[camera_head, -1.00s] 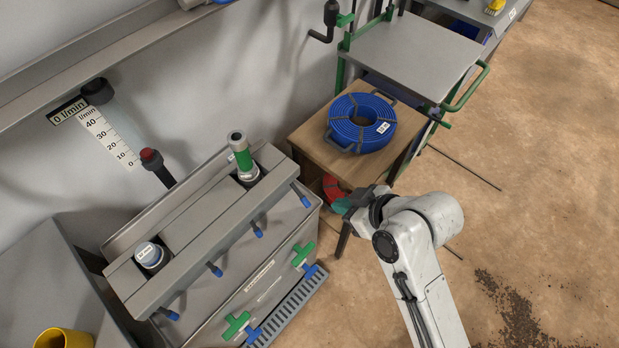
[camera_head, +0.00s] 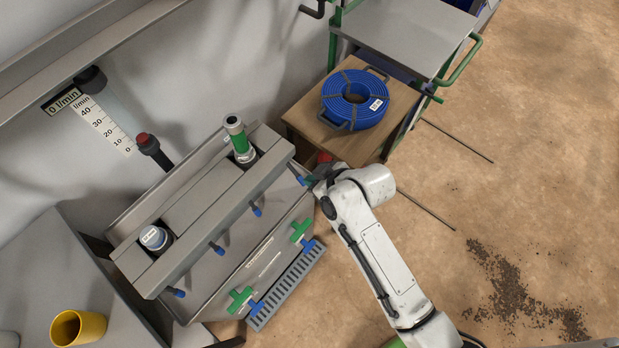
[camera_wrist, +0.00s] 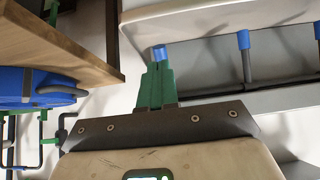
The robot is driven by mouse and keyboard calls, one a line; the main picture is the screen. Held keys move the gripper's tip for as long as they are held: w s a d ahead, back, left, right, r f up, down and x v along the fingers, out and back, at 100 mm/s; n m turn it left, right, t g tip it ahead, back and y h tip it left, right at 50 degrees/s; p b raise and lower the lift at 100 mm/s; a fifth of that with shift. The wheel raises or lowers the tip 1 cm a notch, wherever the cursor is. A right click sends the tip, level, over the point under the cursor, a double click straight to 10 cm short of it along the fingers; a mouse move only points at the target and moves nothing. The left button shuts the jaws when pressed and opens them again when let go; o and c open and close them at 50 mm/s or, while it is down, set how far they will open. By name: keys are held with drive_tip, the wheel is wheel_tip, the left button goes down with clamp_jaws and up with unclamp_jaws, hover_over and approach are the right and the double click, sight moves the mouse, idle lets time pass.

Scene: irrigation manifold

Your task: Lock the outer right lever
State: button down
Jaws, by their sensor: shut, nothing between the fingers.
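The manifold (camera_head: 206,215) is a grey box with a row of blue-tipped levers along its front. The outer right lever (camera_head: 299,178) is the one at the manifold's right end. My gripper (camera_head: 309,181) is beside that lever in the head view, partly hidden by my wrist. In the wrist view my green fingers (camera_wrist: 157,72) are shut and empty. The blue tip of the outer right lever (camera_wrist: 160,53) shows just beyond the fingertips. I cannot tell whether they touch. A neighbouring lever (camera_wrist: 244,42) stands to its right there.
A wooden stand (camera_head: 391,137) with a blue hose coil (camera_head: 355,100) is close behind my gripper. Green and blue valve handles (camera_head: 301,230) are on the lower front, above a grey grate (camera_head: 287,285). A yellow cup (camera_head: 78,328) stands at lower left.

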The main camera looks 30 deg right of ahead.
sight(304, 185)
drive_tip(key=shift+x, duration=1)
drive_tip(key=shift+f, duration=0.1)
drive_tip(key=f+t+b, duration=0.1)
drive_tip(key=b, duration=0.2)
drive_tip(key=f+t+y+b, duration=0.1)
drive_tip(key=f+t+b, duration=0.1)
drive_tip(key=b, duration=0.2)
drive_tip(key=shift+w+a, duration=0.15)
drive_tip(key=shift+w, duration=0.2)
drive_tip(key=t+b, duration=0.1)
drive_tip(key=b, duration=0.3)
drive_tip(key=w+f+t+b, duration=0.1)
drive_tip(key=b, duration=0.3)
drive_tip(key=shift+a+f+t+y, duration=0.2)
drive_tip(key=shift+f+t+y, duration=0.1)
drive_tip(key=shift+f+y, duration=0.1)
drive_tip(key=b, duration=0.2)
drive_tip(key=t+b, duration=0.1)
drive_tip(key=b, duration=0.1)
drive_tip(key=shift+w+a+f, duration=0.1)
drive_tip(key=shift+w+f, duration=0.15)
drive_tip(key=shift+w, duration=0.15)
drive_tip(key=t+b, duration=0.1)
drive_tip(key=b, duration=0.2)
drive_tip(key=shift+w+y, duration=0.2)
drive_tip(key=shift+y, duration=0.2)
drive_tip(key=shift+w+a+r+t+b, duration=0.25)
drive_tip(key=shift+t+b, duration=0.15)
drive_tip(key=shift+b, duration=0.8)
